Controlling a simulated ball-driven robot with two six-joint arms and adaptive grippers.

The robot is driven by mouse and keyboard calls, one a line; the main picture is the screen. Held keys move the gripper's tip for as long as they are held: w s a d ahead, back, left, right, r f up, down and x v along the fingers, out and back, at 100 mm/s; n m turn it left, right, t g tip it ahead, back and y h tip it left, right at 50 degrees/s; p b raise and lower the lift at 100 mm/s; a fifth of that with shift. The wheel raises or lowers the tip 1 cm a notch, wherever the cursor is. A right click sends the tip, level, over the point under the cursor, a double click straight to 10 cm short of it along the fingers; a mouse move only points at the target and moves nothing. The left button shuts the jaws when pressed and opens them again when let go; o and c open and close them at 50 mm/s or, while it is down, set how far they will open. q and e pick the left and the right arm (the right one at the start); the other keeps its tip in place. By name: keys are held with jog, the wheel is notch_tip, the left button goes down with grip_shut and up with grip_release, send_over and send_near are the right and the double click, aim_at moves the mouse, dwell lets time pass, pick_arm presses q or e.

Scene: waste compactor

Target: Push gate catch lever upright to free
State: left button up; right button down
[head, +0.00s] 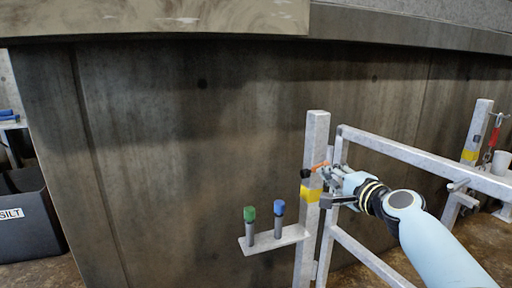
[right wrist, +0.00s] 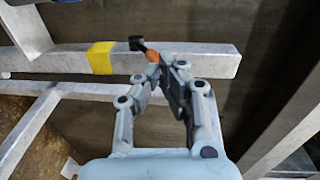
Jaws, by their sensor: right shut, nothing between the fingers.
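The gate catch lever (head: 319,166) is a short orange bar with a black knob (head: 305,173), by the upright grey post just above its yellow band. It slants across the post, knob end lower and to the left, not upright. In the right wrist view the black knob (right wrist: 137,43) and orange part (right wrist: 152,56) show just beyond my fingertips. My right gripper (head: 328,184) is shut and empty, close to the lever on its right side; I cannot tell whether it touches. It also shows in the right wrist view (right wrist: 156,74). My left gripper is not in view.
The grey post (head: 305,240) carries a small shelf (head: 285,240) with a green-topped and a blue-topped peg. The gate frame (head: 430,163) extends right, towards another post (head: 477,130) with a red part nearby. A concrete wall stands behind; a dark SILT bin (head: 30,235) stands far left.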

pick_arm(q)
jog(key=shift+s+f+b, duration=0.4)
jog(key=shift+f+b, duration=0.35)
jog(key=shift+b, duration=0.05)
pick_arm(e)
jog(key=shift+r+x, duration=0.1)
jog(key=shift+x, duration=0.9)
jog(key=shift+r+x, duration=0.15)
jog(key=shift+x, duration=0.85)
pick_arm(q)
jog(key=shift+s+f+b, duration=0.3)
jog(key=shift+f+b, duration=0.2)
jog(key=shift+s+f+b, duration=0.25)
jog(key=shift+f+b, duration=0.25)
pick_arm(e)
jog(key=shift+r+x, duration=0.15)
jog(key=shift+x, duration=0.9)
jog(key=shift+r+x, duration=0.1)
jog(key=shift+x, duration=0.95)
pick_arm(q)
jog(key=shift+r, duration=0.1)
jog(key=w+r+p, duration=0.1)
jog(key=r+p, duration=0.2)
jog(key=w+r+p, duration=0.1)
jog(key=p, duration=0.1)
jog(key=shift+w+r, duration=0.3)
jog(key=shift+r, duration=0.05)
pick_arm(e)
jog(key=r+v, duration=0.1)
jog(key=v, duration=0.7)
